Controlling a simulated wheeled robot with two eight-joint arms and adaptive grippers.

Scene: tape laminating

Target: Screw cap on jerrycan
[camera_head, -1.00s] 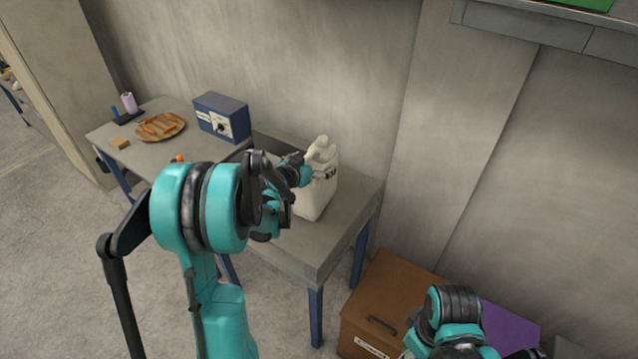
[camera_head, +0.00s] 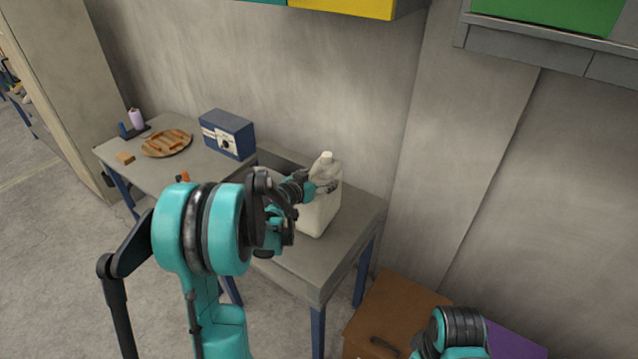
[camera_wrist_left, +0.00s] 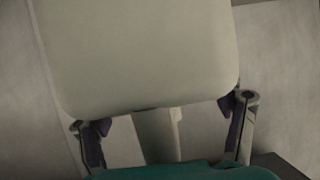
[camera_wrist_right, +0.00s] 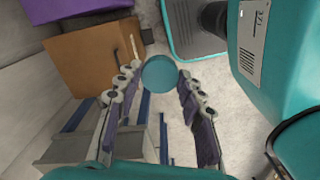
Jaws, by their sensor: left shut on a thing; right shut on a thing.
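A cream jerrycan (camera_head: 316,216) stands upright on the table's right part, its pale neck pointing up. My left gripper (camera_head: 324,187) is shut on the jerrycan from the left side, near its upper part. In the left wrist view the jerrycan's pale body (camera_wrist_left: 140,50) fills the top, and a narrow pale part, perhaps its handle, lies between the fingers. My right gripper (camera_wrist_right: 160,78) shows only in the right wrist view. It is shut on a round teal piece, apparently the cap (camera_wrist_right: 160,72), held between its fingertips away from the jerrycan.
The grey table (camera_head: 290,262) also carries a blue box with a dial (camera_head: 228,134) and a brown plate (camera_head: 167,144) at its left. A brown box (camera_head: 392,308) stands on the floor to the right of the table. The wall is close behind.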

